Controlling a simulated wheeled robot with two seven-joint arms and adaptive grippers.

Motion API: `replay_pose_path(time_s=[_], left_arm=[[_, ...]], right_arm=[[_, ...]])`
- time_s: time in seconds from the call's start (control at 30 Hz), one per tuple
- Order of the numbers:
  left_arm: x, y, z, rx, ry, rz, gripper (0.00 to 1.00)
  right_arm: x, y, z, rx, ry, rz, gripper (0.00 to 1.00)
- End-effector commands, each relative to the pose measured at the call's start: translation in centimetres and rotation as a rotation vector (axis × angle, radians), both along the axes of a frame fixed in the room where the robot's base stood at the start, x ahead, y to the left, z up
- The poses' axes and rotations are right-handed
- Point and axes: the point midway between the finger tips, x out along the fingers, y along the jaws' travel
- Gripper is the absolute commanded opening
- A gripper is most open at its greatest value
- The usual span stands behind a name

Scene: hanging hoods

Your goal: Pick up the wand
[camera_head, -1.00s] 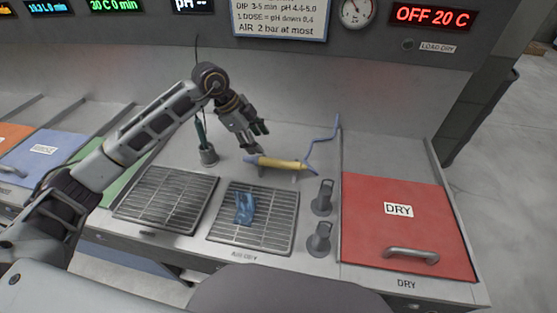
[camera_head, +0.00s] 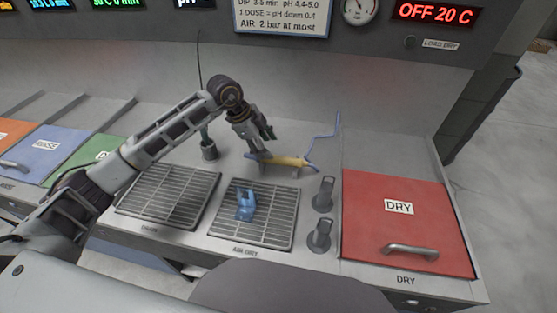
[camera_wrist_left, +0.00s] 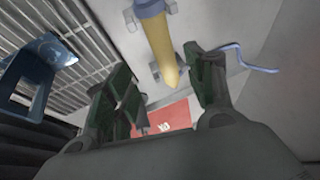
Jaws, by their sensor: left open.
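The wand (camera_head: 290,161) is a yellow rod with a blue end and a thin blue hose. It lies across small supports on the steel counter, behind the air-dry grille. In the left wrist view the wand (camera_wrist_left: 161,45) points between the two open fingers. My left gripper (camera_head: 262,145) is open at the wand's left end, very close to it; whether a finger touches it I cannot tell. Both fingers (camera_wrist_left: 167,85) show in the left wrist view, with a gap around the wand's line. My right gripper is not in view.
A blue bracket-like part (camera_head: 246,204) sits on the air-dry grille (camera_head: 275,228). Two dark knobs (camera_head: 322,195) stand right of it. The red DRY lid (camera_head: 400,235) is shut. A holder with a green tool (camera_head: 208,150) stands left, behind my arm. A wall panel (camera_head: 300,65) rises behind.

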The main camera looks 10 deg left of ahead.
Motion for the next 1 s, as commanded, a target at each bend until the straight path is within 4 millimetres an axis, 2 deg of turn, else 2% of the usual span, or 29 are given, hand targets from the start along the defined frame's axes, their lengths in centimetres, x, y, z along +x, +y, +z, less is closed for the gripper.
replay_pose_path(time_s=[0.1, 0.3, 0.77, 1.0], left_arm=[[0.2, -0.6, -1.5, -0.001, 0.002, 0.0, 0.55], [0.6, -1.3, -3.0, -0.001, 0.001, -0.001, 0.55], [0.7, -1.4, -3.4, 0.0, 0.001, 0.001, 0.55], [1.4, -1.9, -4.9, -0.001, 0.002, 0.0, 0.55]], right_arm=[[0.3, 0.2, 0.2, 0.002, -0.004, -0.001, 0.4], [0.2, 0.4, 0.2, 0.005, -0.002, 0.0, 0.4], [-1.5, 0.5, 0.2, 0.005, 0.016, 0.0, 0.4], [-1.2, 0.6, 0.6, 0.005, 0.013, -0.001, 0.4]])
